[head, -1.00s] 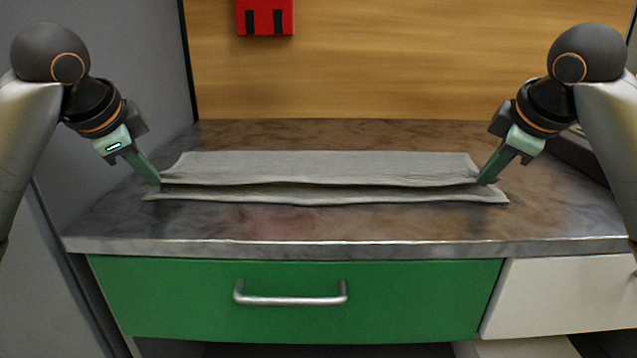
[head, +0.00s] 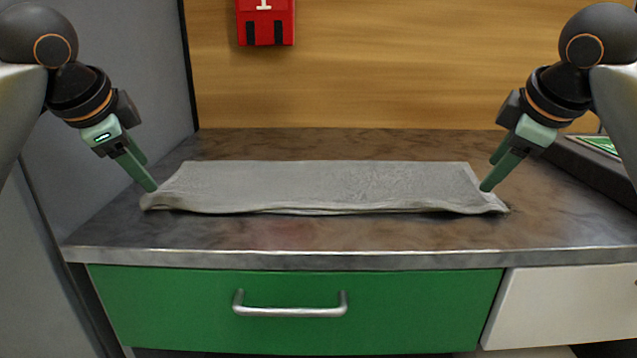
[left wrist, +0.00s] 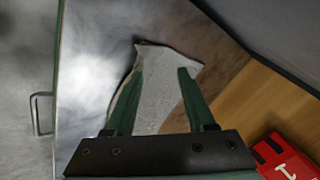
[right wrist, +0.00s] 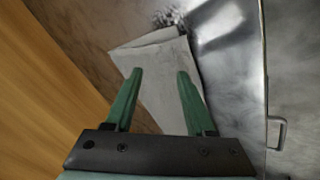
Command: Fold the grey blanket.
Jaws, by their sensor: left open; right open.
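The grey blanket (head: 320,185) lies on the worktop as a long, low strip, folded over with its layers showing along the front edge. My left gripper (head: 149,178) is open at the blanket's left end. In the left wrist view, the blanket (left wrist: 160,90) shows between and beyond the spread fingers. My right gripper (head: 489,178) is open at the blanket's right end. In the right wrist view, the blanket's end (right wrist: 160,75) shows between and beyond its spread fingers. I cannot tell whether the fingertips touch the cloth.
The dark worktop (head: 300,235) is bare in front of and behind the blanket. A green drawer (head: 400,305) with a metal handle is below. A red box (head: 265,22) hangs on the wooden back wall. A dark tray-like thing with a green sign (head: 598,145) stands at the right.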

